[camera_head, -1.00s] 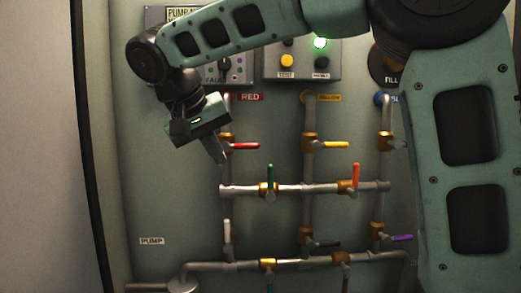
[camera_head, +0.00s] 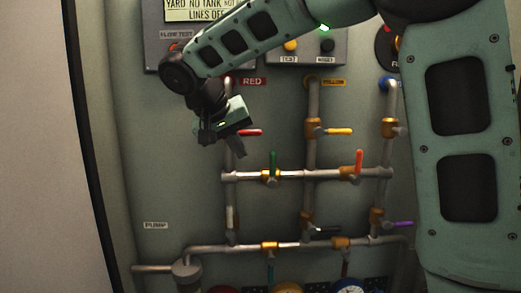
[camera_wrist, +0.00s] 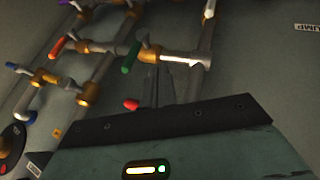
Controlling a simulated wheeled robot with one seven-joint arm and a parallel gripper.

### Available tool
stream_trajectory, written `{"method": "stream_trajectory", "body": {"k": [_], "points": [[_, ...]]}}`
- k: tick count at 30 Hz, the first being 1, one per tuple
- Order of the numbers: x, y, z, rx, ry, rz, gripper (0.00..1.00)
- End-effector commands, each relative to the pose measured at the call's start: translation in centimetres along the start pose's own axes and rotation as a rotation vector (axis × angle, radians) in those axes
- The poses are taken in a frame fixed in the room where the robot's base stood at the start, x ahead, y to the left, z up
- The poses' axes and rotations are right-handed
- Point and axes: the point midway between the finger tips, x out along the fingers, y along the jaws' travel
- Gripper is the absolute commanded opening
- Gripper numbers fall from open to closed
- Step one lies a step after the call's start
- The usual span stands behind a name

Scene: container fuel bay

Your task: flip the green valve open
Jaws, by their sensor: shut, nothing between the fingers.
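The green valve handle (camera_head: 273,162) stands upright, across the horizontal middle pipe, on a brass valve body (camera_head: 270,177). In the wrist view the green handle (camera_wrist: 131,58) shows just above and left of my fingers. My gripper (camera_head: 240,150) is in front of the red-line pipe, up and left of the green handle and apart from it. Its fingers point down and slightly right, shut and empty. In the wrist view my gripper (camera_wrist: 157,85) shows its shut fingers, with the red handle (camera_wrist: 131,104) beside them. The gripper partly hides the red valve in the head view.
An orange handle (camera_head: 359,161) stands upright on the same pipe to the right. A yellow handle (camera_head: 339,131) and a purple handle (camera_head: 402,224) lie level. A white handle (camera_head: 229,217) is below left. A control box (camera_head: 319,49) is above.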

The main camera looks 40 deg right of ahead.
Motion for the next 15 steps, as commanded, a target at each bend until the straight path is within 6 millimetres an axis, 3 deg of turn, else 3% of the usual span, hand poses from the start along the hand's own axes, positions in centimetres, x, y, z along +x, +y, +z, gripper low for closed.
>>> {"method": "stream_trajectory", "body": {"k": [5,9,15], "points": [[3.2,0.3,-0.1,-0.001,-0.004,0.002,0.00],[3.9,2.4,-0.1,0.001,-0.002,0.001,0.00],[4.8,3.5,0.0,0.000,-0.001,0.000,0.00]]}}
